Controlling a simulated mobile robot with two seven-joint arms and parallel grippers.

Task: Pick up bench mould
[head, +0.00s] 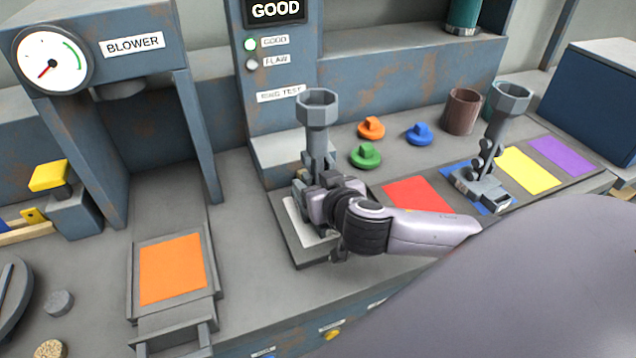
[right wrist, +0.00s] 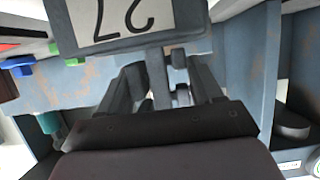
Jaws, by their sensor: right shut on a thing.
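A grey mould (head: 317,110) with a flared, faceted cup on a stem stands upright over the white pad, in front of the ring-test column. My right gripper (head: 318,182) is shut on this mould's stem, below the cup. In the right wrist view my right gripper (right wrist: 170,78) closes around the grey stem, and a plate marked 27 (right wrist: 130,18) shows upside down at the top. The gripper hides the mould's foot in the head view, so I cannot tell whether it touches the pad. A second similar mould (head: 508,105) stands on the blue pad at right. My left gripper is out of view.
Orange (head: 371,128), green (head: 365,155) and blue (head: 419,133) knobbed lids lie behind the red pad (head: 418,194). A brown cup (head: 462,112) stands near the second mould. The blower (head: 130,45) and an orange-topped tray (head: 172,268) are at left. The bench between tray and white pad is clear.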

